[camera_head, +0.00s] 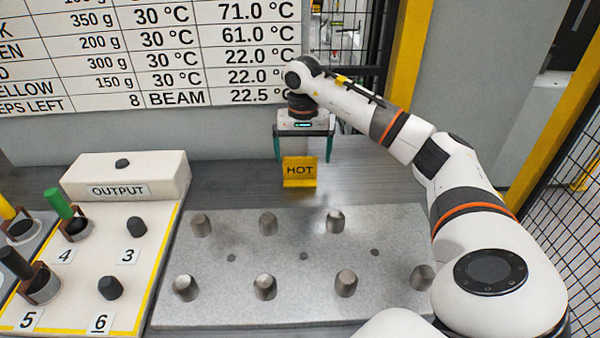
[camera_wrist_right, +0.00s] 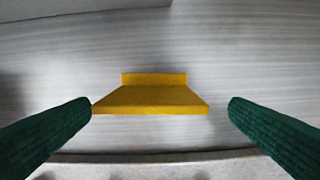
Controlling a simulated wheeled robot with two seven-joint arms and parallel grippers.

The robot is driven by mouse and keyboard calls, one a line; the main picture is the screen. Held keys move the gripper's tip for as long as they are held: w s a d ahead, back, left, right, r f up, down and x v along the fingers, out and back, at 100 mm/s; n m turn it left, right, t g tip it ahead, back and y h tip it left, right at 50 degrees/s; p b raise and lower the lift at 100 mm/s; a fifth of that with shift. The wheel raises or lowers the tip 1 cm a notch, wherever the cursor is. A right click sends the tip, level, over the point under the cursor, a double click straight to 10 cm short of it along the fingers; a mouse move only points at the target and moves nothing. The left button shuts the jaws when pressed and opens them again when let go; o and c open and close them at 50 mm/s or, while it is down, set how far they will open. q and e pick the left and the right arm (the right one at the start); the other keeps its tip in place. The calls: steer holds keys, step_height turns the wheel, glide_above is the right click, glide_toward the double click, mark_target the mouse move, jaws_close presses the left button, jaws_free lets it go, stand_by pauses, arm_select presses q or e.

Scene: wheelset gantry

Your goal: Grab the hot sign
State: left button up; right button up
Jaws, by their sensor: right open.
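The yellow hot sign (camera_head: 299,171) stands on the grey table behind the metal plate, its black "HOT" lettering facing me. In the right wrist view the sign (camera_wrist_right: 150,98) shows from above, without its lettering. My right gripper (camera_head: 304,158) is open above the sign, pointing down. Its two green fingers stand to either side of the sign. In the wrist view the right gripper (camera_wrist_right: 160,105) has the sign between its fingers; the left finger's tip looks close to the sign's edge, and a wider gap shows on the right. My left gripper is not in view.
A metal plate (camera_head: 305,240) with several metal pegs lies in front of the sign. A white OUTPUT tray (camera_head: 160,240) with numbered spots stands at the left. A wall chart (camera_head: 150,60) is behind. A yellow post (camera_head: 408,55) and mesh fence are at the right.

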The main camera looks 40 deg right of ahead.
mark_target(300, 179)
steer(key=shift+w+a+f+p, duration=0.15)
steer(key=shift+f+p, duration=0.1)
steer(key=shift+f, duration=1.25)
steer(key=shift+w+a+f+p, duration=0.1)
steer(key=shift+w+f+p, duration=0.1)
steer(key=shift+f, duration=1.3)
steer(key=c, duration=1)
